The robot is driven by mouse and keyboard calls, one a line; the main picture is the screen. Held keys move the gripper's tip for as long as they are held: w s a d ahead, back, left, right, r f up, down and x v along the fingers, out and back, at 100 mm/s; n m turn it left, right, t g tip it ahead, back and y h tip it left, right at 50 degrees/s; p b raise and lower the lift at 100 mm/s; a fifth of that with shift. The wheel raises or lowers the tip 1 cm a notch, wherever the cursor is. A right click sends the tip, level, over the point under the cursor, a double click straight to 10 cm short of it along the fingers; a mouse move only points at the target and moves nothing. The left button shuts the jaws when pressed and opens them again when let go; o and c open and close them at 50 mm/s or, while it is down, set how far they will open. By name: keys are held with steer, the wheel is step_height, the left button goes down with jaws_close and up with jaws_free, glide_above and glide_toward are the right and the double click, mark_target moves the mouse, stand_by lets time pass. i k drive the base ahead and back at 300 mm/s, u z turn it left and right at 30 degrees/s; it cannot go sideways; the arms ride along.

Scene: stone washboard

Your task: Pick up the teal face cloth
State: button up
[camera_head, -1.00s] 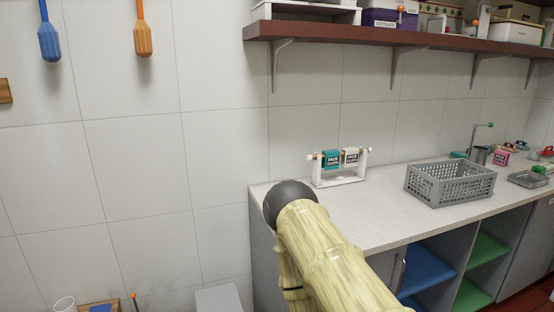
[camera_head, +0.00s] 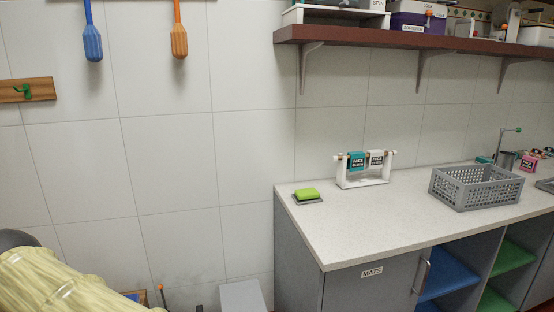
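The teal face cloth (camera_head: 356,161) hangs over the left part of the bar of a small white rack (camera_head: 362,184) on the counter. A white face cloth (camera_head: 377,158) with a dark label hangs beside it on the same bar. Both carry a dark label. My arm shows at the lower left of the head view, far to the left of the rack and off the counter. My gripper is not visible in this frame.
The pale counter (camera_head: 370,222) is clear in front of the rack. A green sponge on a grey dish (camera_head: 308,201) lies left of it. A grey basket (camera_head: 476,188) stands to the right. A dark red shelf (camera_head: 420,42) overhangs the counter.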

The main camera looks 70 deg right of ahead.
mark_target(357, 162)
steer(key=u, duration=0.65)
steer(key=k, duration=2)
steer(key=z, duration=1.05)
